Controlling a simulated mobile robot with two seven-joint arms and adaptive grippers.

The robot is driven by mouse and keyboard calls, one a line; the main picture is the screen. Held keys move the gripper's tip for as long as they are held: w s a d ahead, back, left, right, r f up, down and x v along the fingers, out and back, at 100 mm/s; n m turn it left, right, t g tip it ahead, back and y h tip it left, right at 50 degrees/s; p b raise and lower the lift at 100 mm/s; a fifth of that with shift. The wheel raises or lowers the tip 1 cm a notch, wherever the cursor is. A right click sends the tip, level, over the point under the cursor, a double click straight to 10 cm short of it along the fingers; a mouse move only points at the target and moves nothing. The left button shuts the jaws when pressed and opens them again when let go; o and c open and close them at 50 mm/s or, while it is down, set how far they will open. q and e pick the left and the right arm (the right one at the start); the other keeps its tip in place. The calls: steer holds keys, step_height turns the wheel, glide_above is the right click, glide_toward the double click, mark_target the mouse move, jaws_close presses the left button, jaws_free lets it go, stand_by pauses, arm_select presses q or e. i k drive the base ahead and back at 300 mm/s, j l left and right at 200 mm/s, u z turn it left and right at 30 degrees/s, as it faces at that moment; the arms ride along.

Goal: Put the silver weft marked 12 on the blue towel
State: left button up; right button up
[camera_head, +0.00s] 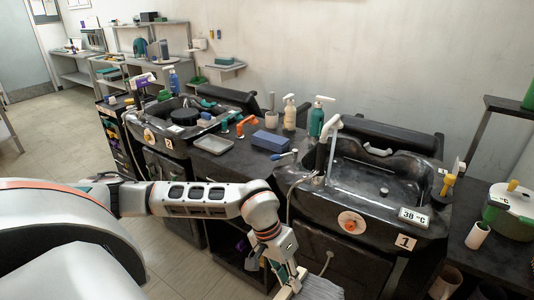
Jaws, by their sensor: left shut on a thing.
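My left arm reaches in from the left, and its gripper (287,273) points down at the bottom edge, partly cut off. It is shut on a pale strip with grey strands, which looks like the silver weft (322,289). The weft is held in front of the black washing unit, below counter height, and its lower part is out of frame. No number on it can be read. A folded blue block, which looks like the blue towel (270,141), lies on the dark counter between the two basins, beyond the gripper. My right gripper is not in view.
The near basin (375,185) has a raised tap, a "38 °C" display (414,217) and an orange-white dial (351,222). Pump bottles (316,118), a grey tray (213,144) and orange-handled tools stand around the towel. A lidded pot (508,212) stands at right.

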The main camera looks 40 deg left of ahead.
mark_target(271, 138)
steer(key=j+z, duration=0.1)
steer(key=j, duration=1)
steer(key=j+z, duration=0.15)
steer(key=j, duration=1)
steer(key=j+z, duration=0.1)
steer(key=j, duration=1)
steer(key=k, duration=0.05)
